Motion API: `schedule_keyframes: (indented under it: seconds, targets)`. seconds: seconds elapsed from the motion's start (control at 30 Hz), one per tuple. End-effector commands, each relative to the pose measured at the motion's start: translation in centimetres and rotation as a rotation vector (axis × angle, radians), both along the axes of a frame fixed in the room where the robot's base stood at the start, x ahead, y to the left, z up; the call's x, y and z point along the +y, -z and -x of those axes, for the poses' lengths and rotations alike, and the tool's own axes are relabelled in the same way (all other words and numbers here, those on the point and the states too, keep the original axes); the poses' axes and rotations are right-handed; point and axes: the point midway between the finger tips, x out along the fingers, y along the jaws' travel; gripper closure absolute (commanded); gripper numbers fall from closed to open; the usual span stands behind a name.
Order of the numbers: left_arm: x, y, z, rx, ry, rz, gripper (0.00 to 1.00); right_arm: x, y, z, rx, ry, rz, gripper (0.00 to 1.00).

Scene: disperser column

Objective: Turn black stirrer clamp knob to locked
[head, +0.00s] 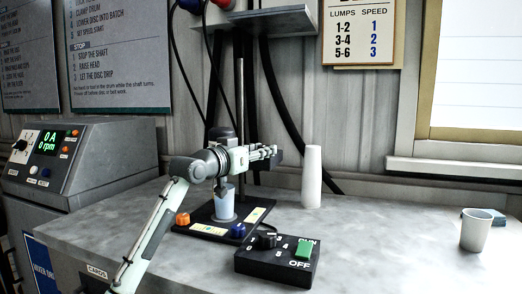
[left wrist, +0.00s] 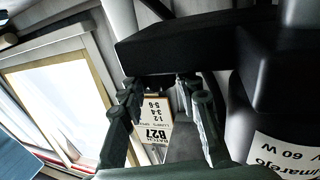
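The stirrer, with a dark motor head (head: 221,133), is on a vertical rod (head: 240,90) above the black base plate (head: 258,208). My left gripper (head: 270,153) is beside the rod at motor height, reaching right. In the left wrist view its fingers (left wrist: 160,98) are apart, with a wall sign visible between them. A black bar-shaped part (left wrist: 190,45) crosses just beyond the fingertips; I cannot tell whether it is the clamp knob or whether they touch it. The black motor housing (left wrist: 265,110), labelled 60 W, is to the right. My right gripper is not in view.
A pale cup (head: 225,205) stands on the base plate, near an orange knob (head: 183,218) and a blue knob (head: 238,230). A black switch box (head: 278,266) is in front. A white cylinder (head: 312,175) and a cup (head: 476,233) stand right. The front-right bench is mostly clear.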

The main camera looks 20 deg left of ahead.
Motion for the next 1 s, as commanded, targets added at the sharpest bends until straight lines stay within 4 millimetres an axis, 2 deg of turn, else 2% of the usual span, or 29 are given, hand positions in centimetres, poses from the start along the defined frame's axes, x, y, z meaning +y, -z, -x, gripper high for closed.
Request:
schedule_keyframes:
  seconds: [0.03, 0.1, 0.47, 0.57, 1.0]
  targets:
    - [0.0, 0.1, 0.0, 0.001, 0.0, 0.0, 0.59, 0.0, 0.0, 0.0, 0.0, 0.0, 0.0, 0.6]
    - [0.0, 0.0, 0.0, 0.0, 0.0, 0.0, 0.5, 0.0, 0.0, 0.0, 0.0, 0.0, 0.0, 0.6]
    - [0.1, -0.1, 0.4, -0.003, 0.0, 0.001, 0.5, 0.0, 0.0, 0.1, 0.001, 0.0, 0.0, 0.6]
    - [0.6, -0.1, 1.6, -0.003, -0.001, -0.001, 0.5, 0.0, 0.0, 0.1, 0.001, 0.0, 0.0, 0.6]
    - [3.2, 0.0, 9.8, -0.001, -0.001, -0.003, 0.5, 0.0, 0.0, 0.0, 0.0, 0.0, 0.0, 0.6]
